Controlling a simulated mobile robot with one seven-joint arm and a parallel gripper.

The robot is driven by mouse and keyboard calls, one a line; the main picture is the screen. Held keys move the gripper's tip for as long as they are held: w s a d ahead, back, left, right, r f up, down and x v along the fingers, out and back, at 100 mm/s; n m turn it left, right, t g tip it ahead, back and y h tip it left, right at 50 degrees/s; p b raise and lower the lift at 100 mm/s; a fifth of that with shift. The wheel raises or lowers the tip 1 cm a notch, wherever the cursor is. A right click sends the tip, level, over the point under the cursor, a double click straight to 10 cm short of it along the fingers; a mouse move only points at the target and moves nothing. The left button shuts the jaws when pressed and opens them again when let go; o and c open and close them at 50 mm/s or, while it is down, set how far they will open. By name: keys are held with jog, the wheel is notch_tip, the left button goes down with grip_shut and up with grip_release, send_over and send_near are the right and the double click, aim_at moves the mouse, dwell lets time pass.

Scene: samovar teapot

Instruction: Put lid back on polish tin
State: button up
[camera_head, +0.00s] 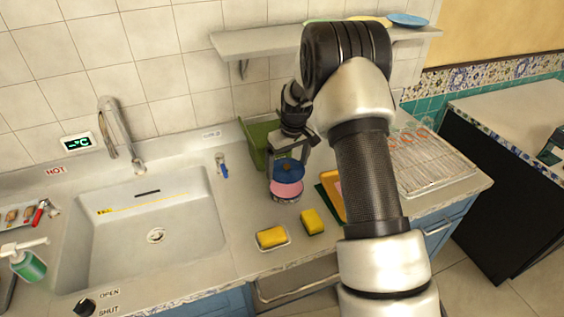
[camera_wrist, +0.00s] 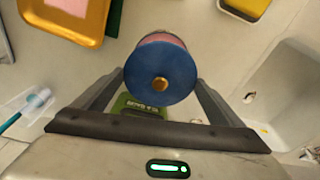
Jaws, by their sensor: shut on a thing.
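The polish tin (camera_head: 286,197) stands on the counter behind the yellow sponges, its pink top face showing. The blue lid (camera_head: 289,166), with a small brass knob, is held between the fingers of my gripper (camera_head: 287,170), over the back part of the tin. Pink shows in front of the lid in the head view, so the lid is not flush on it. In the wrist view the lid (camera_wrist: 160,80) lies between the fingertips (camera_wrist: 160,88) and hides most of the tin (camera_wrist: 162,38). I cannot tell the exact gap between lid and tin.
Two yellow sponges (camera_head: 313,221) lie in front of the tin, one on a small dish (camera_head: 274,246). A green container (camera_head: 258,145) stands behind it. A yellow tray (camera_head: 331,194) is at right, partly behind my arm. The sink (camera_head: 150,225) is at left.

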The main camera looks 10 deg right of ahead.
jog(key=shift+f+b, duration=1.45)
jog(key=shift+f, duration=1.3)
jog(key=shift+f+b, duration=0.15)
jog(key=shift+b, duration=0.6)
dwell(0.6)
jog(key=o, duration=0.8)
jog(key=shift+r+p, duration=1.75)
jog(key=shift+r, duration=1.8)
